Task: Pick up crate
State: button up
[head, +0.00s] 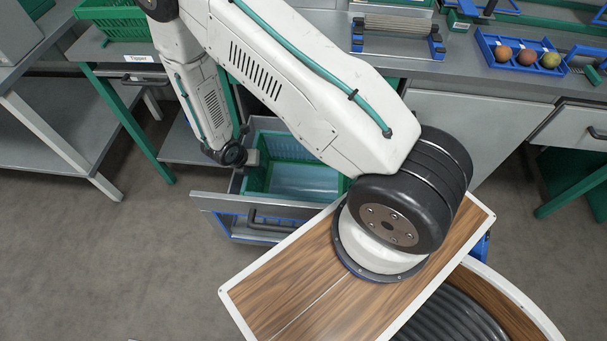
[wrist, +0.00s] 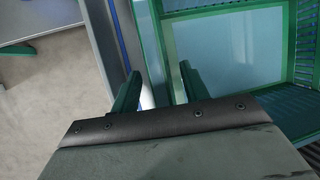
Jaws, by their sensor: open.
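A green crate (head: 254,184) with a pale, bare floor sits in a pulled-out drawer below the bench. In the wrist view the crate (wrist: 285,45) fills the upper right, and its floor looks empty. My gripper (wrist: 160,88) is open at the crate's left side. The crate's near-left wall runs between the two green fingers. The right finger is over the inside of the crate; the left finger is by the drawer's edge. I cannot tell whether either finger touches the wall. In the head view my arm hides part of the crate, and the fingertips are not clear.
The drawer (head: 222,202) has a grey front and a dark handle. Another green crate (head: 112,22) stands on the left bench near a "Tipper" label. Grey floor (head: 100,260) is clear at left.

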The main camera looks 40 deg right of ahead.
jog(key=shift+f, duration=0.25)
dwell(0.4)
grip_shut()
